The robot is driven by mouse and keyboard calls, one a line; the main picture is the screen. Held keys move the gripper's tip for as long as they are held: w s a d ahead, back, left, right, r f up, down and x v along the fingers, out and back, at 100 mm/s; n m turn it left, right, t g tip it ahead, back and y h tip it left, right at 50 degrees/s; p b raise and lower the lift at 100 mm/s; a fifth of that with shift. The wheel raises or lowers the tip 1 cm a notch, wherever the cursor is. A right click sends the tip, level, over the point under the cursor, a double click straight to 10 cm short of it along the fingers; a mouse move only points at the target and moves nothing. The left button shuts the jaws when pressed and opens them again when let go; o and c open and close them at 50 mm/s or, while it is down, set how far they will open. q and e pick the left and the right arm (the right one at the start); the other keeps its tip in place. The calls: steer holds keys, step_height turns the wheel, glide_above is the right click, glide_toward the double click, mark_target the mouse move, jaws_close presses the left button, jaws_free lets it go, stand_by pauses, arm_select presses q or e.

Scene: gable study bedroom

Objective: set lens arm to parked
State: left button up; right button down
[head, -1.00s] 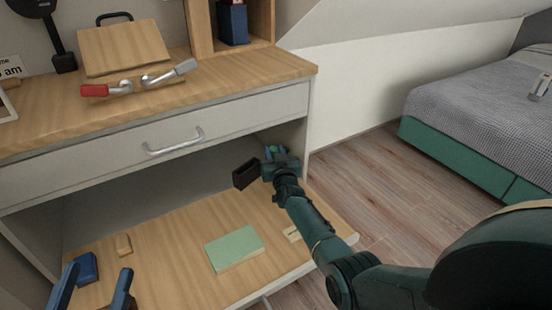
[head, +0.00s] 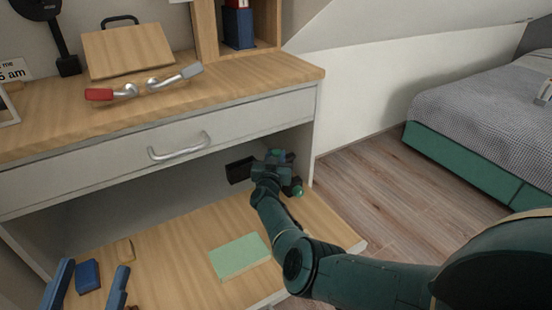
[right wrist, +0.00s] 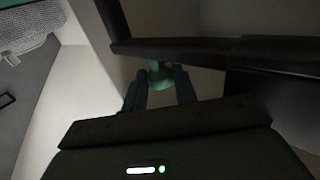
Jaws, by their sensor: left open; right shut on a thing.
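My right gripper (head: 276,164) is in the open bay under the drawer, near its right wall. In the right wrist view its two fingers are shut on a small green knob (right wrist: 160,74). A dark bar (right wrist: 185,50) runs across that view close to the knob. I cannot tell for certain whether knob and bar belong to the lens arm, or which setting it has. A black block (head: 240,170) shows just left of the right gripper. My left gripper (head: 92,268) is open at the lower left, above the lower board, with a blue block (head: 87,276) showing between its fingers.
The lower board (head: 180,260) carries a green pad (head: 240,256) and a small wooden block (head: 124,250). Above is a drawer (head: 100,168) with a metal handle (head: 179,146). Red- and grey-ended levers (head: 150,84) are on the desktop (head: 240,88). The floor (head: 365,180) at right is clear.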

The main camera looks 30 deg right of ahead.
arm_select(q)
steer(key=shift+r, duration=0.1)
arm_select(e)
steer(key=shift+w+d+r, duration=0.1)
steer(key=shift+w+r, duration=0.05)
steer(key=shift+r, duration=0.3)
steer(key=c, duration=1.3)
jaws_free()
steer(key=shift+c, duration=0.2)
steer(key=shift+o, duration=1.2)
steer(key=shift+f, duration=0.2)
arm_select(q)
steer(key=shift+s, duration=0.1)
arm_select(e)
steer(key=shift+s, duration=0.25)
